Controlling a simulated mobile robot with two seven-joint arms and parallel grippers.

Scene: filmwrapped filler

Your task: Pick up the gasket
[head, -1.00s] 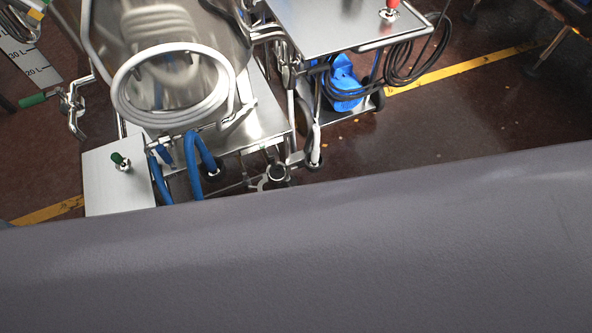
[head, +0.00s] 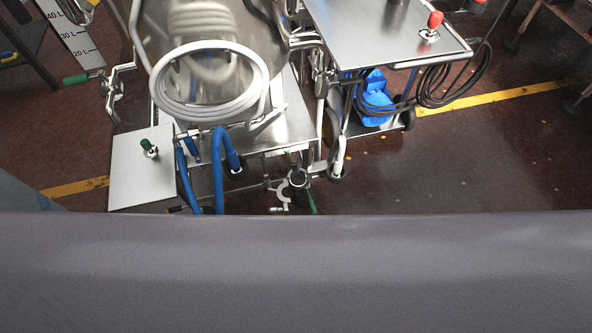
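I cannot pick out a gasket with certainty in the head view. A thick white ring of coiled hose or tubing (head: 160,88) hangs on the front of a shiny steel tank (head: 150,30); whether a gasket is among these parts I cannot tell. Neither of my grippers is in view. A broad grey surface fills the lower third and hides whatever is below it.
A steel side table (head: 375,40) carries a red-knobbed fitting (head: 433,22). Below it are a blue machine (head: 372,105) and black cable loops (head: 440,85). A flat steel plate (head: 135,175) bears a green-handled valve (head: 148,148).

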